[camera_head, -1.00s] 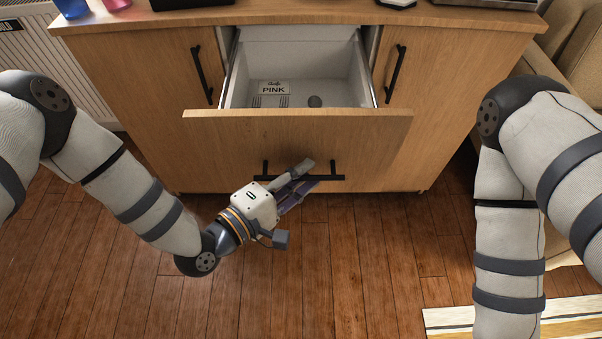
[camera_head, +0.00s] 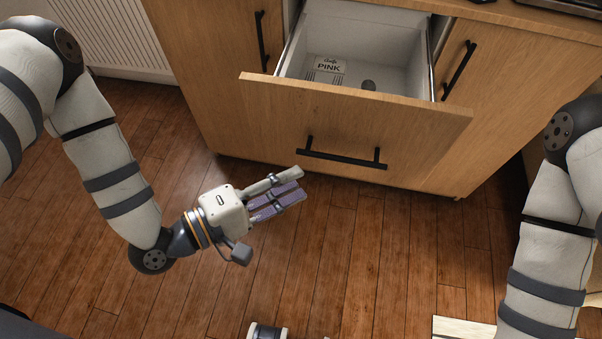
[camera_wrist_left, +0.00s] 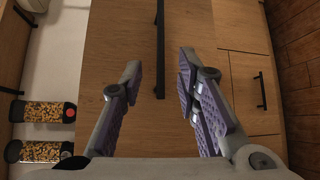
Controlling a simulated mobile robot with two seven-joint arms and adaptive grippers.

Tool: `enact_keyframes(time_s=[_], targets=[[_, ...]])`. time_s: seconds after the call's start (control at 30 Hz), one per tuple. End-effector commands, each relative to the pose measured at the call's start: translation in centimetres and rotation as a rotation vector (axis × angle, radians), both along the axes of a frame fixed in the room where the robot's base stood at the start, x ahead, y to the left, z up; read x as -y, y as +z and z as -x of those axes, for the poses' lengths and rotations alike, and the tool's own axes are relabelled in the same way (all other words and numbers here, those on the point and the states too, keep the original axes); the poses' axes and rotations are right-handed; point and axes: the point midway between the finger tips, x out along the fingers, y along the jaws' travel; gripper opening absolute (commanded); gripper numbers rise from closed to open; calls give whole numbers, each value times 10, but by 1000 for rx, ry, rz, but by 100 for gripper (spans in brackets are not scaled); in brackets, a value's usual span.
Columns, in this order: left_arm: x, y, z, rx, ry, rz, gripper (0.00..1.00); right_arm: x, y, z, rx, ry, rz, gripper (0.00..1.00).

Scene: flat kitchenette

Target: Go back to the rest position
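My left gripper (camera_head: 285,186) hangs in front of the open drawer's front panel (camera_head: 350,120), apart from its black bar handle (camera_head: 341,158). In the left wrist view, its purple-padded fingers (camera_wrist_left: 158,80) are spread with nothing between them. The handle (camera_wrist_left: 160,45) shows beyond the fingertips. My right arm (camera_head: 550,270) comes down at the right edge of the head view, and its gripper is out of sight.
The open drawer (camera_head: 390,80) holds a card reading PINK and a small dark round item. Cupboard doors with black handles flank it. A radiator (camera_head: 110,35) is at the upper left. Two food-filled jars (camera_wrist_left: 42,112) show in the wrist view.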

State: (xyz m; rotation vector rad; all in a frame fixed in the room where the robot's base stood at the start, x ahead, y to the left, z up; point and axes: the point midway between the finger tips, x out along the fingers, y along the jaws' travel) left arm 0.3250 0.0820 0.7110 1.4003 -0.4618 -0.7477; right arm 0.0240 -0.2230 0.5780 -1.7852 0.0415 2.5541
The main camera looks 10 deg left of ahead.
Motion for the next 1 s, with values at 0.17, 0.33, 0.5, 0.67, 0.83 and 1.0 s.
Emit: enact_keyframes(time_s=[0.17, 0.33, 0.5, 0.67, 0.83, 1.0], targets=[[0, 0, 0, 0, 0, 0, 29, 0, 0, 0, 0, 0, 0, 75], [1, -1, 1, -4, -3, -9, 29, 0, 0, 0, 1, 0, 0, 75], [-3, -59, 53, -146, -154, -448, 29, 0, 15, -14, 46, -1, 0, 75], [-66, -106, 164, -393, -519, -1013, 29, 0, 32, -31, 106, -2, -1, 75], [-127, -97, 242, -593, -803, -1272, 29, 0, 41, -40, 138, -3, -1, 75], [-141, -91, 262, -656, -879, -1316, 29, 0, 41, -40, 138, -3, -1, 75]])
